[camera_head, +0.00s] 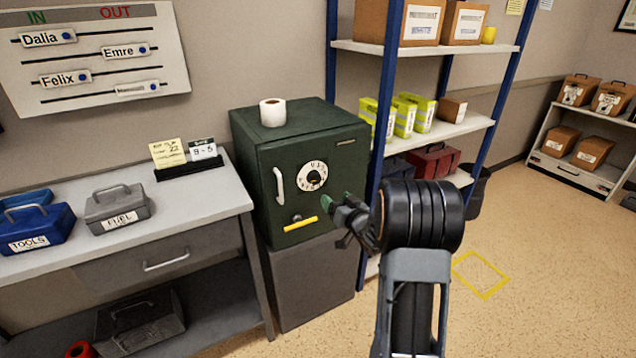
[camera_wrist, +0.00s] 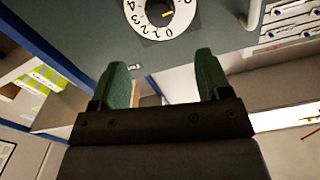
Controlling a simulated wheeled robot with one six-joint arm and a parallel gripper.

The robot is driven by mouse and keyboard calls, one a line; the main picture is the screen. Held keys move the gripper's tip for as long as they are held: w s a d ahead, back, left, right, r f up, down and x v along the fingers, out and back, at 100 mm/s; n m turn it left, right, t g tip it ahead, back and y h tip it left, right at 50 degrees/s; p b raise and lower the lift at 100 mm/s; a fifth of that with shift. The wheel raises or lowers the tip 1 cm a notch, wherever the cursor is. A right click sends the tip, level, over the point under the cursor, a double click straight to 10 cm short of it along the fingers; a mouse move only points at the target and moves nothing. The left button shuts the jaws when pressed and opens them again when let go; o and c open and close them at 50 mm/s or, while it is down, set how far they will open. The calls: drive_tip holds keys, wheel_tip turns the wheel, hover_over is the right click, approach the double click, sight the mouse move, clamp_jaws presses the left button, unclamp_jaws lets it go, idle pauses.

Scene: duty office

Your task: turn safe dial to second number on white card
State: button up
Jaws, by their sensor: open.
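The dark green safe (camera_head: 265,150) stands on a grey base, with a white-ringed dial (camera_head: 313,175) and black knob on its front. In the wrist view the dial (camera_wrist: 150,26) is at the top, cut by the edge; 0, 1 and 2 are legible and a yellow mark shows on the knob. The number set cannot be told. The white card (camera_head: 203,149) appears to read "SAFE 8 - 5" and stands in a black holder on the desk. My gripper (camera_head: 340,207), with green fingers, is open and empty, below and right of the dial, apart from it. Its fingertips (camera_wrist: 163,76) show in the wrist view.
A pale handle (camera_head: 279,185) and a yellow lever (camera_head: 300,224) are on the safe front. A paper roll (camera_head: 272,112) stands on top. A yellow card (camera_head: 167,153) stands beside the white one. The blue-post shelf (camera_head: 386,90) is close to the right of the safe.

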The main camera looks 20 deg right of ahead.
sight(317, 180)
drive_tip(key=w, duration=0.4)
drive_tip(key=w+a, duration=0.1)
drive_tip(key=w, duration=0.3)
drive_tip(key=w+p, duration=0.1)
drive_tip(key=w, duration=0.3)
drive_tip(key=shift+a, duration=0.25)
drive_tip(key=c, duration=0.9)
